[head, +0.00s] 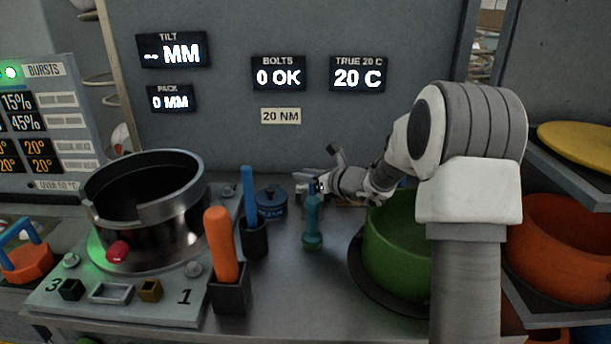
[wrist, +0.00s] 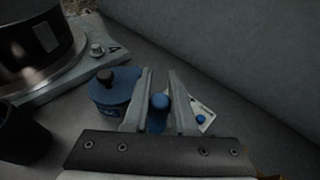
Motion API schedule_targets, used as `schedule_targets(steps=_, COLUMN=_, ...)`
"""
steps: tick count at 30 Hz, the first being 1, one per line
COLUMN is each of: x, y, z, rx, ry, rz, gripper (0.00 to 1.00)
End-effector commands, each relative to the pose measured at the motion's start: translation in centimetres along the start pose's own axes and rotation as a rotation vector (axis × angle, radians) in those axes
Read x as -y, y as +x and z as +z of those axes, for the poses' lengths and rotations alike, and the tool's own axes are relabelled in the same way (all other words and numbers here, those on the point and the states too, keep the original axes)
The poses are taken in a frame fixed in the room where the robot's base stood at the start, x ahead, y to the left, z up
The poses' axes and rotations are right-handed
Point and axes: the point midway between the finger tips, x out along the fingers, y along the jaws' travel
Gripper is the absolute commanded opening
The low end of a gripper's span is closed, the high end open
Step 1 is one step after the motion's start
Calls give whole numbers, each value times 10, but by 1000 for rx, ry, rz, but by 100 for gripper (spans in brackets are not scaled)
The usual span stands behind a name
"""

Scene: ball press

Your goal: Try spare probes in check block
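My gripper (head: 322,184) is low over the middle of the bench, behind a teal bottle-shaped thing (head: 312,222) in the head view. In the wrist view its two fingers (wrist: 161,80) stand apart, with a small blue round-topped piece (wrist: 159,102) between them. A gap seems to show on each side of the piece; its lower part is hidden. This piece may be a probe, but I cannot tell. A pale plate with a blue dot (wrist: 201,119) lies partly behind the right finger. I cannot identify the check block for certain.
A blue lidded pot (head: 271,204) is close left of my gripper; it also shows in the wrist view (wrist: 112,93). A steel press ring (head: 150,220), a blue rod (head: 248,190) and an orange rod (head: 221,245) in dark holders stand left. A green pot (head: 392,245) stands right.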

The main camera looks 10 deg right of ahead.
Motion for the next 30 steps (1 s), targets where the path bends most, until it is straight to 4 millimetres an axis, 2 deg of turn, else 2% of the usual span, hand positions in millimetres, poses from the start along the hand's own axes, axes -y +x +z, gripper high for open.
schedule_targets(steps=1, x=0, y=0, z=-3, rx=-5, ry=2, rz=0, gripper=32)
schedule_targets(steps=6, x=0, y=0, z=-3, rx=-4, ry=2, rz=0, gripper=60)
schedule_targets(steps=17, x=0, y=-5, z=-2, rx=-3, ry=1, rz=-1, gripper=60)
schedule_targets(steps=20, x=1, y=-17, z=-1, rx=-3, ry=1, rz=-2, gripper=60)
schedule_targets(steps=23, x=1, y=-37, z=0, rx=-3, ry=1, rz=-4, gripper=60)
schedule_targets(steps=30, x=1, y=-97, z=0, rx=-4, ry=1, rz=-4, gripper=60)
